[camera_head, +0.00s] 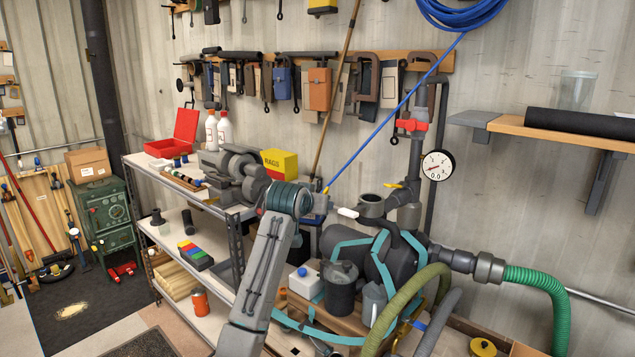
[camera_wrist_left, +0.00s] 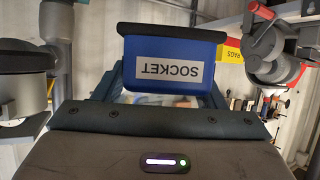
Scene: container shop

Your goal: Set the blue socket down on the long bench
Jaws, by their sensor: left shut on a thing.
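The blue socket (camera_wrist_left: 178,68) is a blue block with a dark top edge and a white label reading SOCKET, upside down in the left wrist view. My left gripper (camera_wrist_left: 165,97) is shut on it. In the head view my left gripper (camera_head: 322,204) is at the right end of the bench, in front of the wall. The long bench (camera_head: 141,161) is a grey metal bench with a lower shelf, left of my gripper. My right gripper is not in view.
A grey vise (camera_head: 236,170), a yellow rags box (camera_head: 281,162), bottles (camera_head: 224,128) and a red case (camera_head: 186,128) crowd the bench top. A pump (camera_head: 375,255) with hoses stands at the right. A blue rope (camera_head: 400,100) hangs down near my gripper.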

